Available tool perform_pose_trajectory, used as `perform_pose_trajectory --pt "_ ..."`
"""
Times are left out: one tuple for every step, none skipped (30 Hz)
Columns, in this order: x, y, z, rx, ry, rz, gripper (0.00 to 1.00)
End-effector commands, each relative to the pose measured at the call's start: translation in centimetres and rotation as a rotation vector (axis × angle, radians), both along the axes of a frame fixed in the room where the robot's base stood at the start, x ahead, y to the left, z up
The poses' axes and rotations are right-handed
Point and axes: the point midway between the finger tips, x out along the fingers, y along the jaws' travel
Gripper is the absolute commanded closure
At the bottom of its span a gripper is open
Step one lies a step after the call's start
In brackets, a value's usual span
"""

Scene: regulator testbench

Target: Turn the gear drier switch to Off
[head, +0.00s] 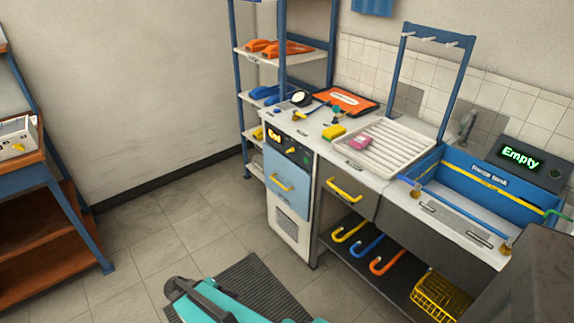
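The unit that looks like the gear drier (289,214) is a pale cabinet under the left end of the counter, with a blue door and a yellow handle (281,183). Its dark upper panel carries a small display (274,135) with glowing orange text, too small to read surely. A small yellow knob (291,150) on that panel looks like the switch; its setting is too small to tell. A teal and black part of my arm shows at the bottom edge, well in front of the cabinet. No gripper fingers show, and nothing of mine touches the panel.
A grey drawer (349,197) and a blue sink basin (474,185) with an "Empty" display (521,157) stand to the right. A blue shelf rack (285,55) is behind.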

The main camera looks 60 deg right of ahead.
Motion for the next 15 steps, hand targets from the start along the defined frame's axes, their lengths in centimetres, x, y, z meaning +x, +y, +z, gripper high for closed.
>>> perform_pose_trajectory --pt "1.1 -1.5 -1.1 -0.034 -0.022 -0.010 0.41" --pt "1.6 -2.4 -1.1 -0.055 -0.034 -0.015 0.41" --pt "2.3 -3.5 -1.1 -0.083 -0.050 -0.020 0.41" --pt "2.8 -4.3 -1.1 -0.105 -0.063 -0.025 0.41" --pt "3.3 -5.2 -1.1 -0.125 -0.074 -0.030 0.41" --pt "3.9 -6.3 -1.1 -0.153 -0.089 -0.037 0.41" --pt "4.4 -7.1 -1.1 -0.174 -0.101 -0.041 0.41" --pt "4.9 -7.9 -1.0 -0.196 -0.114 -0.044 0.41" --pt "5.4 -9.1 -0.9 -0.224 -0.131 -0.052 0.41" --pt "5.8 -9.9 -0.8 -0.244 -0.142 -0.056 0.41" --pt "6.3 -10.7 -0.7 -0.265 -0.155 -0.060 0.41" --pt "6.9 -11.9 -0.5 -0.294 -0.171 -0.065 0.41" --pt "7.2 -12.7 -0.4 -0.314 -0.183 -0.071 0.41" --pt "7.6 -13.5 -0.3 -0.336 -0.195 -0.076 0.41" --pt "8.1 -14.6 0.0 -0.363 -0.211 -0.080 0.41"
